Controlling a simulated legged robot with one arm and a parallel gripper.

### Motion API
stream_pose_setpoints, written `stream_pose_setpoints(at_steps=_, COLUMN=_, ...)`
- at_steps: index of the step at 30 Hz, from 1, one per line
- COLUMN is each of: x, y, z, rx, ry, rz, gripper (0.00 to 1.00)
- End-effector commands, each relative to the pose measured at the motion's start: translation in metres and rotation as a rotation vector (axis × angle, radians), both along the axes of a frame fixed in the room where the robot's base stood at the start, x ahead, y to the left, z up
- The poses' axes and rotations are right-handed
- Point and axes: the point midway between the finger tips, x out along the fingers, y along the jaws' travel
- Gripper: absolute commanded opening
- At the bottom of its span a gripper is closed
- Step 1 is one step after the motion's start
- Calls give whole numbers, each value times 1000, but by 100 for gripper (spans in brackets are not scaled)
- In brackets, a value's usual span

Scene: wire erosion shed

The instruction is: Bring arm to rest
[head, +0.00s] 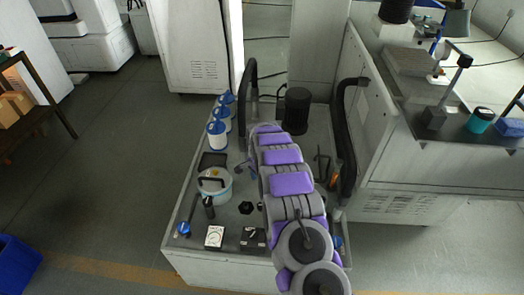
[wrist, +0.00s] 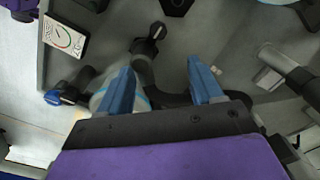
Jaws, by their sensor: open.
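My purple and grey arm (head: 290,184) reaches from the bottom of the head view over the grey cabinet top (head: 178,245). Its far end lies near the middle of that top, and its fingertips cannot be made out there. In the wrist view my gripper (wrist: 163,88) shows two blue fingers spread wide apart. It is open, with nothing held between them. A dark curved piece shows behind the fingers, and what it belongs to is unclear.
Left of my arm stand a pale pot with a dark handle (head: 215,187), a white dial box (head: 214,237) and several white bottles with blue caps (head: 217,135). A black cylinder (head: 296,110) stands behind. A machine panel (head: 364,120) borders the right. Open floor (head: 110,180) lies left.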

Motion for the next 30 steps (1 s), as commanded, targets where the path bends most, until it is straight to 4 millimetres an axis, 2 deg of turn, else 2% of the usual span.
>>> stream_pose_setpoints(at_steps=5, x=0, y=0, z=2, rx=1, ry=1, rz=2, gripper=66)
stream_pose_setpoints(at_steps=8, x=-4, y=-2, z=11, rx=7, ry=5, rz=15, gripper=66)
stream_pose_setpoints(at_steps=11, x=-9, y=-5, z=35, rx=22, ry=10, rz=45, gripper=66)
stream_pose_setpoints(at_steps=20, x=-50, y=-25, z=124, rx=66, ry=39, rz=192, gripper=66)
stream_pose_setpoints(at_steps=30, x=-120, y=-59, z=211, rx=91, ry=60, rz=363, gripper=66)
